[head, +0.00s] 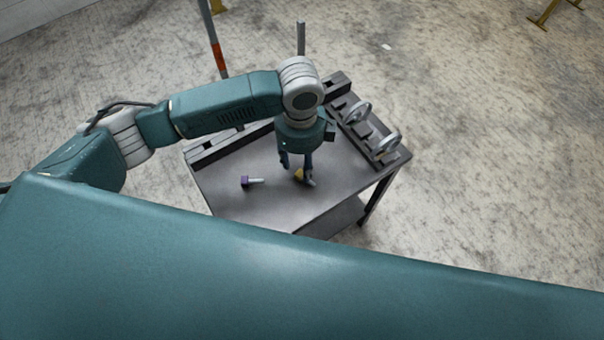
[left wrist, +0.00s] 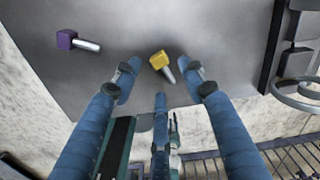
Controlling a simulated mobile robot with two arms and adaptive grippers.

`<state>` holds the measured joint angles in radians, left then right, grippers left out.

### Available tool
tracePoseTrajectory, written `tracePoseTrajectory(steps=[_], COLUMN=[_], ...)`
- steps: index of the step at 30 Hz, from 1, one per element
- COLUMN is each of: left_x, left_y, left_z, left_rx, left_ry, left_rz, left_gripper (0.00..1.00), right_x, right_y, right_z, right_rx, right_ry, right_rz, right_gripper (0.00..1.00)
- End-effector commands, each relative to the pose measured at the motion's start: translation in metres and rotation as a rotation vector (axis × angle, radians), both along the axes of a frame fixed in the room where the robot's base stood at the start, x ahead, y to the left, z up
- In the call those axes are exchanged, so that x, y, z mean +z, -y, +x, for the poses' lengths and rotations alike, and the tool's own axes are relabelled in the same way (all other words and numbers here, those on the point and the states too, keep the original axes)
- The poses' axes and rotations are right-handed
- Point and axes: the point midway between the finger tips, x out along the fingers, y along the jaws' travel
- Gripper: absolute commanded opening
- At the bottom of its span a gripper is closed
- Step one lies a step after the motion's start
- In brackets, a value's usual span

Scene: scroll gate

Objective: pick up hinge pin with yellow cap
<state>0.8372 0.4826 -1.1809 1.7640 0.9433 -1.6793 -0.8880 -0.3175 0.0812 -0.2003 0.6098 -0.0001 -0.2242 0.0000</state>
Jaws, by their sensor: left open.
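The hinge pin with the yellow cap (left wrist: 159,61) lies on the dark table, its metal shaft pointing down and right in the left wrist view. In the head view its yellow cap (head: 299,174) shows beside my fingers, partly hidden by them. My left gripper (head: 298,180) is above the table, pointing down. In the left wrist view my left gripper (left wrist: 160,85) is open, with its fingers spread to either side of the yellow-capped pin and nothing held. I cannot tell the exact height of the fingertips above the table. My right gripper is not in view.
A pin with a purple cap (head: 246,181) lies to the left on the table (head: 265,210). A dark fixture with metal rings (head: 388,143) stands along the table's right side, and a raised rail (head: 215,148) runs along the back. The front of the table is clear.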

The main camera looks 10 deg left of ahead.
Motion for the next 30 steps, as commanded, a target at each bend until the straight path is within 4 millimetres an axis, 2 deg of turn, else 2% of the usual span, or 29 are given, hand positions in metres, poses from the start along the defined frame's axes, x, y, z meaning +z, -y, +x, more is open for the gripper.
tracePoseTrajectory(steps=[8, 12, 17, 18, 20, 24, 30], left_x=[-0.04, -0.048, -0.048, -0.048, -0.048, -0.048, -0.047], left_y=[0.001, 0.001, 0.001, 0.001, 0.001, 0.001, 0.001], left_z=[0.0, 0.001, 0.001, 0.001, 0.001, 0.001, 0.001], left_rx=[0.001, 0.0, 0.0, 0.0, 0.0, 0.0, 0.001], left_ry=[-0.003, 0.0, 0.0, 0.0, 0.0, 0.0, 0.0], left_rz=[0.001, 0.001, 0.001, 0.0, 0.001, 0.001, 0.001], left_gripper=[0.42, 0.42, 0.42, 0.4, 0.28, 0.0, 0.0], right_x=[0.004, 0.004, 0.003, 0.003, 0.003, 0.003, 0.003], right_y=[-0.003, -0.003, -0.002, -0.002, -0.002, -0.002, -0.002], right_z=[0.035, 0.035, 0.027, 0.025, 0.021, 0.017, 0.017], right_rx=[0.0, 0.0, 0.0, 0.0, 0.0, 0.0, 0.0], right_ry=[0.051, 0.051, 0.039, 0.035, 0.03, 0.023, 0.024], right_rz=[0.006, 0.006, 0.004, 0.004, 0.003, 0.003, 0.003], right_gripper=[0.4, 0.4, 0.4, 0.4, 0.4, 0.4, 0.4])
